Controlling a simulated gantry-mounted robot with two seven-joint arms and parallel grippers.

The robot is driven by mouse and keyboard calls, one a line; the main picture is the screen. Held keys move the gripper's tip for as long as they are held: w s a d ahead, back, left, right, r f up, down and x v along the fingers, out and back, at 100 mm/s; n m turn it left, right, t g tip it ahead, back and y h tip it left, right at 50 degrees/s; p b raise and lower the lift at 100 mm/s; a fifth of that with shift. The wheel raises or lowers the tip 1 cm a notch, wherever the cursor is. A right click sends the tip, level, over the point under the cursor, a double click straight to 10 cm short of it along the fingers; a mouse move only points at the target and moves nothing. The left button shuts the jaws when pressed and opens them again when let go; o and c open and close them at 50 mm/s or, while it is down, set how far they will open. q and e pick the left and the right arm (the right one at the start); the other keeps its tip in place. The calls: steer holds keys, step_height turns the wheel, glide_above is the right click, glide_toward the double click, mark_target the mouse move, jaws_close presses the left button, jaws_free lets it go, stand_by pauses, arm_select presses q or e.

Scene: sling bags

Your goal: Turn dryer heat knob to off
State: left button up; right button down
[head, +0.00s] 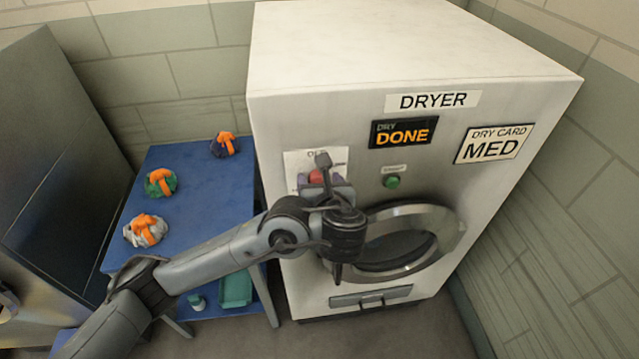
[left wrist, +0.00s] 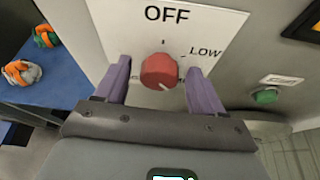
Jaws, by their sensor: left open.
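The red heat knob (left wrist: 158,70) sits on a white dial plate (left wrist: 225,25) marked OFF at the top and LOW at the upper right; lower markings are hidden. A pale mark on the knob points down and slightly right, away from OFF. My left gripper (left wrist: 159,82) is open, its purple fingers on either side of the knob with gaps visible. In the head view the knob (head: 316,176) shows partly behind my left gripper (head: 318,181) on the white dryer (head: 300,110). My right gripper is not in view.
A green button (head: 392,182) is right of the dial, above the round dryer door (head: 445,222). The dryer display (head: 403,133) reads DONE; a card (head: 494,145) reads MED. A blue table (head: 190,190) at left holds several bundles with orange straps.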

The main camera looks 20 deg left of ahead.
arm_select(q)
steer(key=shift+w+a, duration=0.1)
steer(key=shift+w, duration=0.05)
steer(key=c, duration=1.1)
steer(key=shift+o, duration=0.2)
